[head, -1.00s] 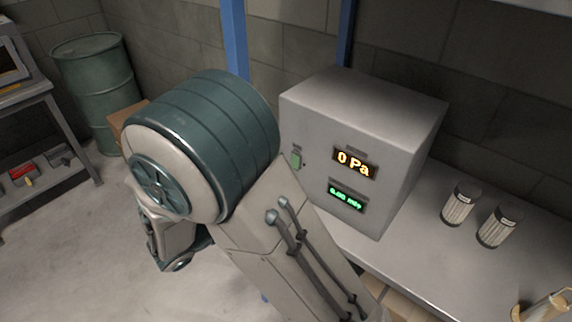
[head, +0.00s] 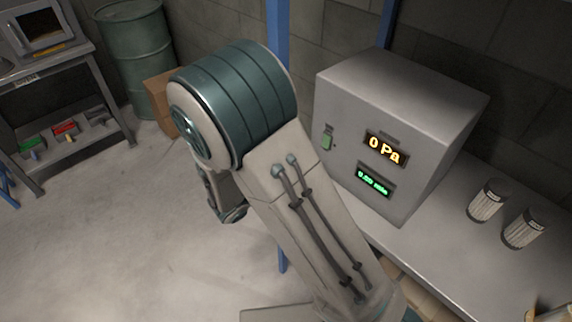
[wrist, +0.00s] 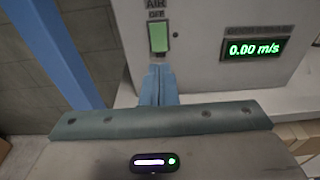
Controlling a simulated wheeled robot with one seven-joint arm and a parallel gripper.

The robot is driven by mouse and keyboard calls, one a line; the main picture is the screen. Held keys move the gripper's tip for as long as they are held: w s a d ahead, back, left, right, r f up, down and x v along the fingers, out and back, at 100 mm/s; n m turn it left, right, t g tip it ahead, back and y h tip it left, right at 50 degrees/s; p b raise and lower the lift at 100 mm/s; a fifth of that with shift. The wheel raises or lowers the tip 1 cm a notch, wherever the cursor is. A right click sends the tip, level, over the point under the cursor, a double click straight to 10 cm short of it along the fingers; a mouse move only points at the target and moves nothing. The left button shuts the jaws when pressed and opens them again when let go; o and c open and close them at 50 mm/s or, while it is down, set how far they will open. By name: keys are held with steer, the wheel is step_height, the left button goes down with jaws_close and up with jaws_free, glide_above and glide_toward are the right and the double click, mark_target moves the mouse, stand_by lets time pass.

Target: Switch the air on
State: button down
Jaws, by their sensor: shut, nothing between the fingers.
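The air switch (head: 327,142) is a small green rocker on the front of a grey metal box (head: 355,95). In the wrist view the green switch (wrist: 159,38) sits under a label reading AIR, with OFF just above the rocker. My gripper (wrist: 158,76) is shut and empty, with its blue-grey fingertips just below the switch in the picture. I cannot tell whether they touch the panel. In the head view my arm hides the fingers. The box's orange display (head: 385,148) reads 0 Pa and its green display (head: 373,183) reads about 0.00 m/s.
The box stands on a grey bench (head: 440,240) with two ribbed canisters (head: 486,202) to its right. A blue post (head: 278,50) rises left of the box. A green drum (head: 135,55), a cardboard box (head: 163,103) and a side table (head: 60,75) stand at left. The floor between is clear.

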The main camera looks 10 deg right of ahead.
mark_target(325, 147)
steer(key=p+x, duration=0.1)
steer(key=x, duration=0.5)
steer(key=shift+w+d, duration=0.2)
steer(key=shift+d, duration=0.05)
steer(key=shift+d+f, duration=0.15)
steer(key=shift+a, duration=0.2)
steer(key=shift+d, duration=0.1)
steer(key=f+b+v, duration=0.3)
steer(key=v, duration=1)
steer(key=shift+s+a, duration=0.25)
steer(key=shift+a, duration=0.25)
steer(key=shift+f, duration=0.1)
